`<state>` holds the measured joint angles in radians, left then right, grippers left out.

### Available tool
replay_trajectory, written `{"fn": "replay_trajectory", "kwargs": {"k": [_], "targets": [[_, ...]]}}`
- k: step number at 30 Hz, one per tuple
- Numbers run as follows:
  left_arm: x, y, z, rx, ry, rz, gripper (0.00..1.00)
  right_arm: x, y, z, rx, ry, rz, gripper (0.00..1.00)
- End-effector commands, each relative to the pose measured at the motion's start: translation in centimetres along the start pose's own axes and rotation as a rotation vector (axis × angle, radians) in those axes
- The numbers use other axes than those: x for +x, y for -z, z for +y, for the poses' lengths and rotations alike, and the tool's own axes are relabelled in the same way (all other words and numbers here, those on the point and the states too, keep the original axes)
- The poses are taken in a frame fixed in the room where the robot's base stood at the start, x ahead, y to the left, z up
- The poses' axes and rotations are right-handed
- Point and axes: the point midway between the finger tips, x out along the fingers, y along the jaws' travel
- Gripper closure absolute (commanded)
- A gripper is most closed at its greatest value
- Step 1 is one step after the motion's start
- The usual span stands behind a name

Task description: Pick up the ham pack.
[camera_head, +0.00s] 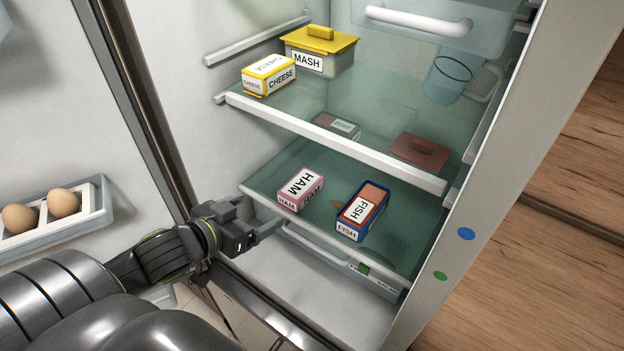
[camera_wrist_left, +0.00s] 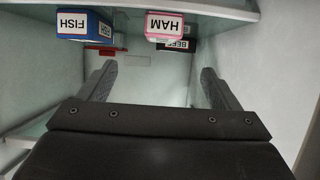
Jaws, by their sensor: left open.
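The ham pack (camera_head: 300,190) is a small pink and white box labelled HAM. It sits on the lower glass shelf (camera_head: 270,178) of the open fridge, near the front left edge. My left gripper (camera_head: 266,218) is just outside that edge, to the left of and below the pack, apart from it. In the left wrist view the ham pack (camera_wrist_left: 165,27) shows upside down, beyond the fingertips. My left gripper (camera_wrist_left: 158,72) is open there, with nothing between its fingers. My right gripper is not in view.
A blue fish pack (camera_head: 362,212) stands right of the ham. A beef pack (camera_wrist_left: 177,44) shows behind the ham. The upper shelf's front rail (camera_head: 330,143) is above, holding a cheese pack (camera_head: 268,76) and a mash tub (camera_head: 320,52). Eggs (camera_head: 62,203) sit in the door.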

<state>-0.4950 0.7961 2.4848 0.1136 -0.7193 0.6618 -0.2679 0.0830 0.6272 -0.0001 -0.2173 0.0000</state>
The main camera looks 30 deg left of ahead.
Motion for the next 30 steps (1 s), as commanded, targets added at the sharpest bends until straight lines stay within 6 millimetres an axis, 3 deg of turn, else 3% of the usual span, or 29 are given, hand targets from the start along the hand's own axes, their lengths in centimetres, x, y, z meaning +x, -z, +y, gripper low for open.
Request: {"fn": "replay_trajectory", "kwargs": {"k": [6,10,13,21,30], "targets": [[3.1,0.0,-0.1,-0.006,0.003,0.004,0.15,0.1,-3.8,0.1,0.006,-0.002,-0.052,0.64],[5.3,0.1,0.0,-0.007,0.001,0.004,0.15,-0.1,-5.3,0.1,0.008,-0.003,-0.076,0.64],[7.2,0.1,0.0,-0.007,0.000,0.002,0.15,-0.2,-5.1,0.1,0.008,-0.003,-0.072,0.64],[11.1,0.0,-0.1,-0.001,0.001,0.000,0.15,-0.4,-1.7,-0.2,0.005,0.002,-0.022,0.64],[12.8,0.0,-0.2,-0.001,0.002,-0.002,0.15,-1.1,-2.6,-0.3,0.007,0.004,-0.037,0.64]]}}
